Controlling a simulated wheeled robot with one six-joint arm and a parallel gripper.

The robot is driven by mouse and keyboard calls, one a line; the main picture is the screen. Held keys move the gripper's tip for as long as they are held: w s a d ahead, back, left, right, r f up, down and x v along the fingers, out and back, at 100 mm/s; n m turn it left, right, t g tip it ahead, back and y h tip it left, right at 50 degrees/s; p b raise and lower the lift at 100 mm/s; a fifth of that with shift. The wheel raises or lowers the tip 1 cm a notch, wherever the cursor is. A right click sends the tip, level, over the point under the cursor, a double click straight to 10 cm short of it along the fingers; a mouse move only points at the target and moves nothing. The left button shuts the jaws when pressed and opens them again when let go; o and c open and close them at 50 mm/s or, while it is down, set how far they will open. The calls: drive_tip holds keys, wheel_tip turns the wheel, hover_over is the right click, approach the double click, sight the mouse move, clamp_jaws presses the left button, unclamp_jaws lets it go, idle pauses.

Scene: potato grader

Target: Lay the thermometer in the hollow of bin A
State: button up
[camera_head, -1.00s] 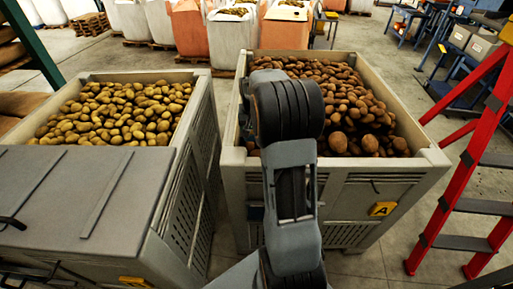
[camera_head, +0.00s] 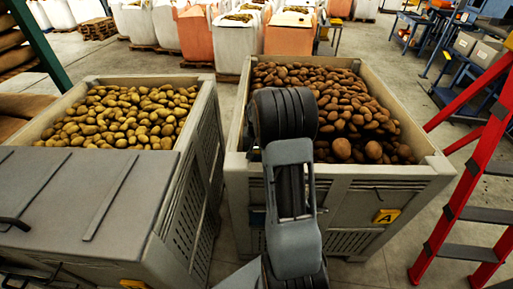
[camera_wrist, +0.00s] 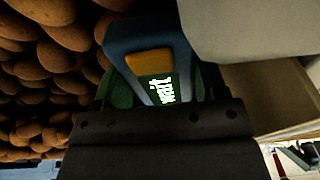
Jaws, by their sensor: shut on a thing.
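Bin A (camera_head: 340,190) is the grey crate at the right in the head view, with a yellow A label (camera_head: 386,216) on its front. It is heaped with brown potatoes (camera_head: 350,95). My arm reaches over its front rim and hides part of the heap. A hollow cannot be made out clearly. The thermometer (camera_wrist: 135,40) shows in the wrist view, blue with an orange button and a green display reading "wait" upside down. My gripper (camera_wrist: 158,92) is shut on it. Brown potatoes lie close beside it; contact cannot be told. My gripper is hidden in the head view.
A pale grey bin part (camera_wrist: 245,30) is close at the right in the wrist view. A second bin (camera_head: 205,150) with yellowish potatoes and a grey lidded box (camera_head: 70,200) stand at the left. A red ladder (camera_head: 455,205) stands at the right; bulk bags (camera_head: 235,45) stand behind.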

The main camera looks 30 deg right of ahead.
sight(256, 150)
drive_tip(key=shift+f, duration=0.15)
drive_tip(key=o, duration=1.1)
drive_tip(key=shift+c, duration=0.2)
wheel_tip(256, 150, up, 12)
drive_tip(key=s+a+f, duration=0.1)
drive_tip(key=s+a+r+n+t+y, duration=0.1)
drive_tip(key=s+a+n, duration=0.6)
drive_tip(key=s+a, duration=1.1)
drive_tip(key=shift+s+a+r+t, duration=0.25)
drive_tip(key=shift+a+r+t, duration=0.3)
drive_tip(key=shift+a, duration=0.5)
